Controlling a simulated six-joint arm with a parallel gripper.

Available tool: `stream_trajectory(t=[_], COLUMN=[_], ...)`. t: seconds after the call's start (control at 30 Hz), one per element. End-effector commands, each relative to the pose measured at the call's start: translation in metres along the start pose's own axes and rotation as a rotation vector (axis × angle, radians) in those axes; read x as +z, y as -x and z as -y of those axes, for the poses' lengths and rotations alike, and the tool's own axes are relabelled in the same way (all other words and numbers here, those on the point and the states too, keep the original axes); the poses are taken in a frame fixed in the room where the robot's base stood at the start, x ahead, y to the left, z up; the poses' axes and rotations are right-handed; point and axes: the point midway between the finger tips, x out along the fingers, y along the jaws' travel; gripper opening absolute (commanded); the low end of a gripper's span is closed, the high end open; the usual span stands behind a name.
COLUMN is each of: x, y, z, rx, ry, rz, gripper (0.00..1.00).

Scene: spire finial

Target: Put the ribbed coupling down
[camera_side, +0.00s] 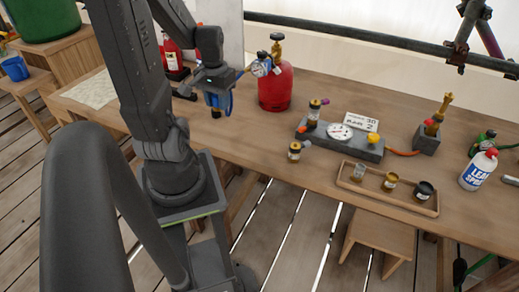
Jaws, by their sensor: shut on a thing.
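My gripper (217,98) points down over the left part of the wooden bench, left of the red gas cylinder. It is shut on a small blue and dark piece (219,103), which seems to be the ribbed coupling. Its ribs are too small to make out, and the jaws hide part of it. I cannot tell whether its lower end touches the bench.
The red cylinder (275,90) with its gauges (262,68) stands close right of my gripper. Red containers (173,58) stand behind left. A grey gauge block (345,143), a brass fitting (294,152) and a wooden tray (408,206) lie farther right. Bench between gripper and fitting is clear.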

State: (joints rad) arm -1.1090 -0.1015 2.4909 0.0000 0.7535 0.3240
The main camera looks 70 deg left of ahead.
Motion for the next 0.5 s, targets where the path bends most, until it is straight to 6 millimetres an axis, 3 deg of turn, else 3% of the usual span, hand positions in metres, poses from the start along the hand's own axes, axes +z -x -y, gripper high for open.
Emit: stream_trajectory(t=[0.1,0.27,0.5], x=[0.0,-0.002,-0.013], y=[-0.018,-0.031,-0.06], z=[0.0,-0.009,-0.057], rx=[0.001,0.0,0.0], ry=[0.0,-0.005,-0.011], rz=[0.003,0.002,0.004], gripper=[0.0,0.0,0.0])
